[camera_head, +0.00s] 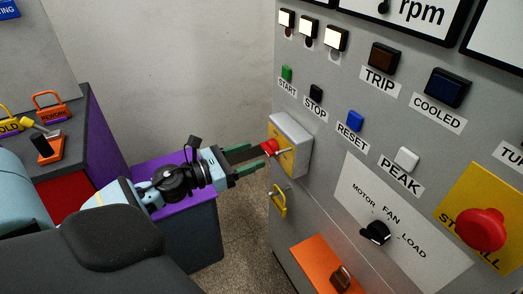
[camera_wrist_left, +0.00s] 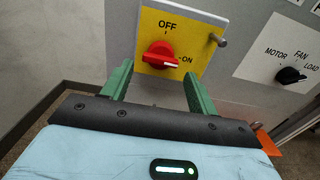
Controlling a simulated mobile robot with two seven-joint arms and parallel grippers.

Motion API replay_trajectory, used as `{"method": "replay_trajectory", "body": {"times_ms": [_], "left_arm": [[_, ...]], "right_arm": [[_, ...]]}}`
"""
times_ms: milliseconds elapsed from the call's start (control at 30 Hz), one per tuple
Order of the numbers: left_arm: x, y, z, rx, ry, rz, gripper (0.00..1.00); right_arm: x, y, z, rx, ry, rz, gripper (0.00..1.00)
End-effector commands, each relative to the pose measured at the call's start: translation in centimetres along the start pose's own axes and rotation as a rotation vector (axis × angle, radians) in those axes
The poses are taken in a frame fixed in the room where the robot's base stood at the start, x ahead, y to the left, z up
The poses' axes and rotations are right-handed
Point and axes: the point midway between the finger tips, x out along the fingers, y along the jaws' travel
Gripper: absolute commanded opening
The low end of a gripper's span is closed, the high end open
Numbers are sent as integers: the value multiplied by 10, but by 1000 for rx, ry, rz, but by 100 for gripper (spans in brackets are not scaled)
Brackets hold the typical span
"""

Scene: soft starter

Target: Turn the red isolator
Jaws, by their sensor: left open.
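The red isolator knob (camera_head: 270,146) sits on a yellow plate of a grey box (camera_head: 291,130) on the side of the grey panel. In the left wrist view the red isolator (camera_wrist_left: 160,55) has a white pointer mark toward ON, with OFF printed above it. My left gripper (camera_head: 251,158) is open in front of the knob, its green fingers apart. In the left wrist view the left gripper (camera_wrist_left: 158,80) has its two fingers either side of and below the knob, apparently not touching it. My right gripper is not in view.
A metal pin (camera_wrist_left: 218,40) sticks out at the box's right side. A yellow padlock (camera_head: 279,203) hangs below the box. The panel (camera_head: 330,110) carries several buttons, a black selector (camera_head: 375,233) and a red stop button (camera_head: 482,229). A purple-topped cabinet (camera_head: 200,225) stands below my arm.

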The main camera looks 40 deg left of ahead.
Motion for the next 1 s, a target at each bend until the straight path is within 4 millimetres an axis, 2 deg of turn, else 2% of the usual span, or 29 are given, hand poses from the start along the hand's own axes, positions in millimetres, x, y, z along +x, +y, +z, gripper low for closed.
{"method": "replay_trajectory", "body": {"times_ms": [100,333,767,1000], "left_arm": [[16,1,3,3,-2,0,59],[36,0,1,1,-1,1,59],[41,0,0,0,1,0,59],[41,0,0,0,1,0,28]], "right_arm": [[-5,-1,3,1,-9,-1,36],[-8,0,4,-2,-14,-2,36],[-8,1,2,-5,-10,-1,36],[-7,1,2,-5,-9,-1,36]]}}
